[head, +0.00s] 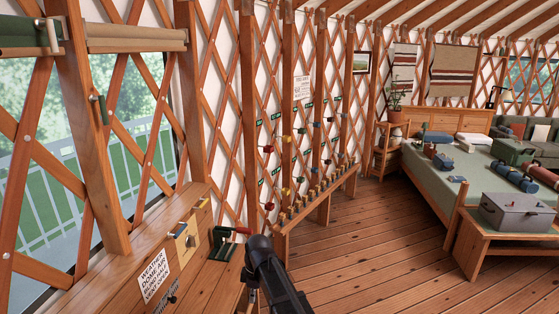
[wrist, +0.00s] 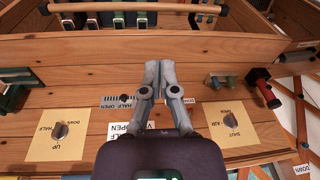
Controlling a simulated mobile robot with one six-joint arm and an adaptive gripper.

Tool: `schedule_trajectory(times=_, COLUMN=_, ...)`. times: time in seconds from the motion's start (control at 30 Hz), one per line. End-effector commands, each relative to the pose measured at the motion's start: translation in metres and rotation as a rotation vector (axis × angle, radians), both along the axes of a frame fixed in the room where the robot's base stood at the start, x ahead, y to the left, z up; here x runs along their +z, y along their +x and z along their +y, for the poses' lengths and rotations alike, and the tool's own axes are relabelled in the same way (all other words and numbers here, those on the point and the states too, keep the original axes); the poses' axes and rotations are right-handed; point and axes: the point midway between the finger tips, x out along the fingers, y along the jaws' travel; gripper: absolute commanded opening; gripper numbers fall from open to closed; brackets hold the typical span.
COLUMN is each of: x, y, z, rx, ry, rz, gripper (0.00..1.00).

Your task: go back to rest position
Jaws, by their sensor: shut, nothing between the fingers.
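My gripper (wrist: 157,68) shows in the wrist view, its two grey fingers side by side and shut with nothing between them. The fingers are over a wooden panel (wrist: 100,65) with a slider label, "HALF OPEN" (wrist: 117,102), just left of the fingertips. I cannot tell whether the fingertips touch the wood. In the head view my dark arm rises at bottom centre beside the wooden bench (head: 105,268), and my gripper cannot be made out there.
Yellow plates with knobs flank the gripper, left (wrist: 57,134) and right (wrist: 230,122). A red-handled device (wrist: 262,88) is at right. Open plank floor (head: 360,250) lies right, before the bed (head: 425,170) and grey box (head: 520,212).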

Motion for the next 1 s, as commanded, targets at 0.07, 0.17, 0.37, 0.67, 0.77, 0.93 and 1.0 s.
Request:
schedule_trajectory(times=0.07, x=0.000, y=-0.014, z=-0.034, rx=-0.149, ry=-0.020, rz=0.006, gripper=0.00)
schedule_trajectory(times=0.17, x=-0.001, y=-0.025, z=-0.071, rx=-0.336, ry=-0.045, rz=0.013, gripper=0.00)
schedule_trajectory(times=0.37, x=-0.001, y=-0.055, z=-0.138, rx=-0.709, ry=-0.090, rz=0.026, gripper=0.00)
schedule_trajectory(times=0.67, x=-0.002, y=-0.106, z=-0.222, rx=-1.241, ry=-0.142, rz=0.033, gripper=0.00)
schedule_trajectory(times=0.77, x=-0.002, y=-0.119, z=-0.238, rx=-1.365, ry=-0.152, rz=0.034, gripper=0.00)
schedule_trajectory(times=0.93, x=-0.002, y=-0.129, z=-0.253, rx=-1.478, ry=-0.161, rz=0.033, gripper=0.00)
schedule_trajectory(times=1.0, x=-0.002, y=-0.130, z=-0.255, rx=-1.494, ry=-0.162, rz=0.034, gripper=0.00)
